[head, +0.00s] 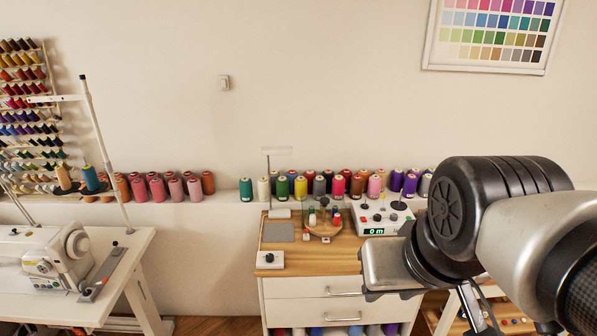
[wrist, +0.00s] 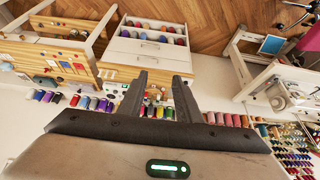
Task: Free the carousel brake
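The carousel (head: 322,231) is a round wooden turntable with small spools around a dark centre, on the wooden top of the drawer cabinet in the head view. In the wrist view it shows small and partly hidden between my fingers. Small red-and-white pieces (head: 326,240) sit at its front edge. A white box with a black knob (head: 269,258) stands at the cabinet's front left corner. I cannot tell which part is the brake. My gripper (wrist: 159,75) is open and empty, its two dark fingers apart, well away from the carousel.
A white control box (head: 383,219) with a green display reading 0 m stands right of the carousel. A grey pad (head: 279,232) and a thin stand (head: 268,180) are to its left. Spools line the ledge behind. A sewing machine (head: 45,255) stands far left. The front worktop is clear.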

